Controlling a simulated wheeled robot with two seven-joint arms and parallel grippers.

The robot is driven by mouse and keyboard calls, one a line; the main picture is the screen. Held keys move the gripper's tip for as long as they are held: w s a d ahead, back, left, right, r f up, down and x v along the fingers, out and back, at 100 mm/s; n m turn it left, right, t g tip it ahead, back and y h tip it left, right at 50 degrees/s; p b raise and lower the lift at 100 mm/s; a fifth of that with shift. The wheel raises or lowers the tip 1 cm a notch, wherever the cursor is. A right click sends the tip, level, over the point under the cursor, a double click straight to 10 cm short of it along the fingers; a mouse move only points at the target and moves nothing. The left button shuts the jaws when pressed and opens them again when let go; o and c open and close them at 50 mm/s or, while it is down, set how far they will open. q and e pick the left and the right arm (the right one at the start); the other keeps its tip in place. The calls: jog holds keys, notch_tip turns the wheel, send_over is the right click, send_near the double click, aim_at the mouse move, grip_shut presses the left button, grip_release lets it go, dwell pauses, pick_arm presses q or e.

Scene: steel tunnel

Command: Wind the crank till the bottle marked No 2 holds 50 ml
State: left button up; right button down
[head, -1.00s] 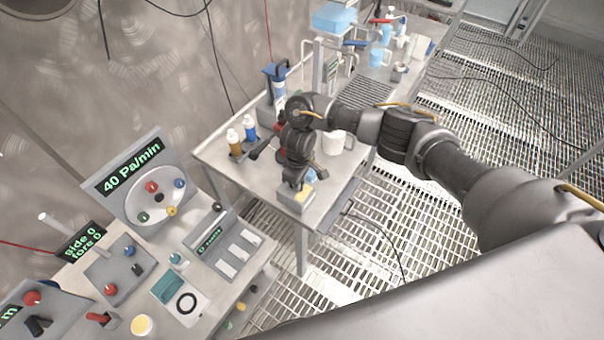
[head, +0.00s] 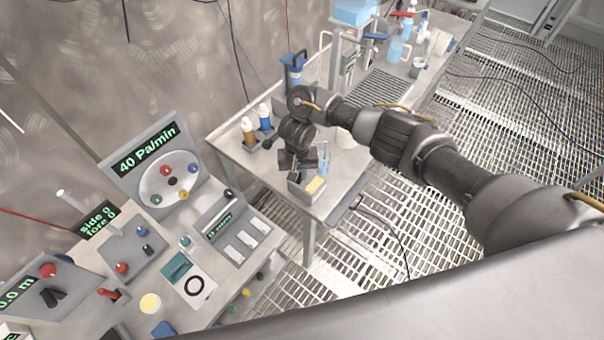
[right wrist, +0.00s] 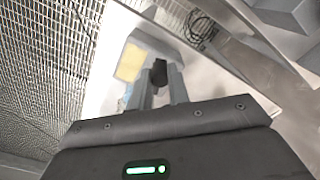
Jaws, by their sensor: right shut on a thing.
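My right gripper (head: 296,172) reaches down over the far bench, just behind a grey box with a yellow pad (head: 315,184). The crank itself is mostly hidden under the gripper. A small bottle with pale blue contents (head: 323,162) stands right of the gripper. A brown bottle (head: 248,131) and a blue bottle (head: 264,118), both white-capped, stand to the left. No bottle's marking or level is readable. My left gripper is out of view.
A control bench (head: 217,285) with a "40 Pa/min" panel (head: 148,150) fills the left. Grated floor lies to the right.

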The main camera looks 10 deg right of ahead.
jog(key=shift+w+a+m, duration=0.2)
jog(key=shift+m, duration=0.5)
jog(key=shift+w+a+m, duration=0.15)
jog(key=shift+a+m, duration=0.05)
jog(key=shift+m, duration=0.5)
jog(key=shift+w, duration=0.1)
jog(key=c, duration=1.3)
grip_release()
